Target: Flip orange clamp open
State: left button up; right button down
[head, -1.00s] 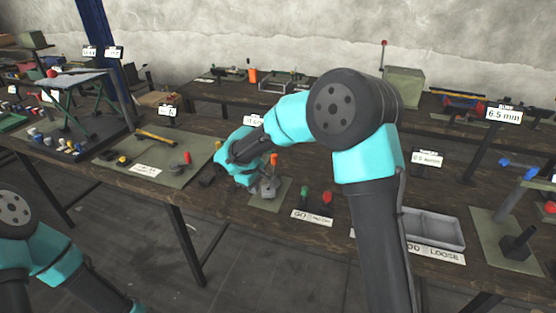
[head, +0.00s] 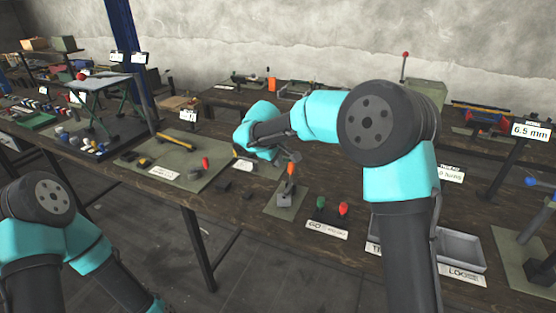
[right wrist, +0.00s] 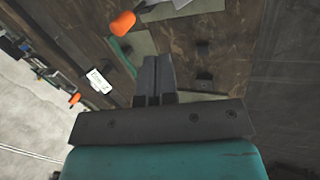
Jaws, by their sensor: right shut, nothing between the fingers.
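The orange clamp shows in the head view as an orange handle (head: 291,168) standing roughly upright over a grey metal base (head: 284,199), which sits on a small grey-green mat (head: 272,211). In the right wrist view, the orange handle (right wrist: 122,23) is at the upper left, beyond and left of the fingertips. My right gripper (right wrist: 152,60) is shut and empty, its two fingers pressed together. In the head view the right gripper (head: 293,157) is close above and behind the handle, partly hidden by the wrist. My left gripper is out of view; only its arm shows at lower left.
A green knob (head: 320,203) and a red knob (head: 343,209) stand right of the clamp behind a label. A grey tray (head: 461,249) is farther right. A mat with a yellow-handled hammer (head: 175,142) lies left. Small dark blocks (head: 223,186) sit between.

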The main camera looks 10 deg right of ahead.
jog(key=shift+w+d+f, duration=0.8)
jog(key=shift+w+f, duration=0.05)
jog(key=shift+f, duration=0.45)
jog(key=shift+w+d+f, duration=0.8)
jog(key=shift+d+f, duration=0.05)
jog(key=shift+f, duration=0.4)
jog(key=shift+w+d+f, duration=0.8)
jog(key=shift+w+f, duration=0.05)
jog(key=shift+f, duration=0.45)
jog(key=shift+d, duration=0.1)
